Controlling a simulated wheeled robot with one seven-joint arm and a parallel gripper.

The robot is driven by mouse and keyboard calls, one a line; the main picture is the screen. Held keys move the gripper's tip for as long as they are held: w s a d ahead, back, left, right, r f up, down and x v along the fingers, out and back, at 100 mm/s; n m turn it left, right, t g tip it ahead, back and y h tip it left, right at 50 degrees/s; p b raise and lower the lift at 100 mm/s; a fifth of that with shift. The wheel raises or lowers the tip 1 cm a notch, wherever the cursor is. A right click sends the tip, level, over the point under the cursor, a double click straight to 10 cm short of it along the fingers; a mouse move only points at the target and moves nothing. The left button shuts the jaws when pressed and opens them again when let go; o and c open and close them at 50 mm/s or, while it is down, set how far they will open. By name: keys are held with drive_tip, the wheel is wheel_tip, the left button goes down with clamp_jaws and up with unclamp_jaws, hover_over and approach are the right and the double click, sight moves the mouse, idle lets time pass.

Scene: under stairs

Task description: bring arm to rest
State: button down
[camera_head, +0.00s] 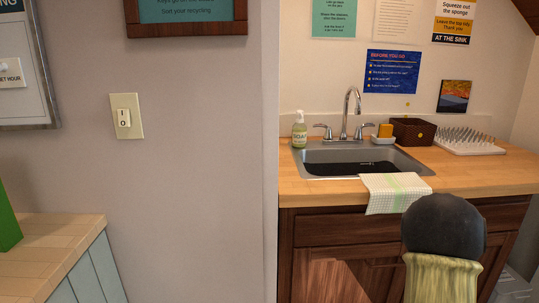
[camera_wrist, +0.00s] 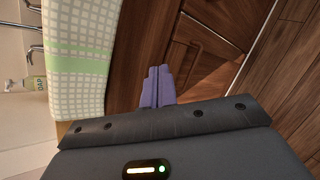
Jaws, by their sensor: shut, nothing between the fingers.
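My gripper (camera_wrist: 158,70) shows in the wrist view as two purple fingers side by side. It is shut and empty, in front of the brown wooden cabinet (camera_wrist: 205,60). The checked towel with a green stripe (camera_wrist: 75,30) hangs just left of the fingers, apart from them in the picture. The gripper's fingers cannot be made out in the head view.
A wooden counter (camera_head: 325,190) holds a sink (camera_head: 350,147) with a faucet, a soap bottle (camera_head: 299,130), a dark basket (camera_head: 413,131) and a white drying rack (camera_head: 468,140). The towel (camera_head: 395,193) drapes over its front edge. Another counter (camera_head: 45,240) stands lower left.

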drive_tip(key=s+a+f+m+g+y, duration=0.1)
drive_tip(key=s+a+f+m+g, duration=0.25)
drive_tip(key=s+a+m, duration=0.95)
drive_tip(key=s+a+f+m+g+y, duration=0.25)
drive_tip(key=s+a+m+g, duration=0.25)
drive_tip(key=s+a+m, duration=0.85)
drive_tip(key=s+a+r+n+p, duration=0.1)
drive_tip(key=a+r+p, duration=0.1)
drive_tip(key=r+p, duration=1.3)
drive_tip(key=s+a+r+n+p, duration=0.1)
drive_tip(key=a+r+n+p, duration=0.1)
drive_tip(key=r+p, duration=1.3)
drive_tip(key=shift+s+h+p, duration=0.15)
drive_tip(key=shift+h+p, duration=0.15)
drive_tip(key=shift+h, duration=0.05)
drive_tip(key=shift+n, duration=0.25)
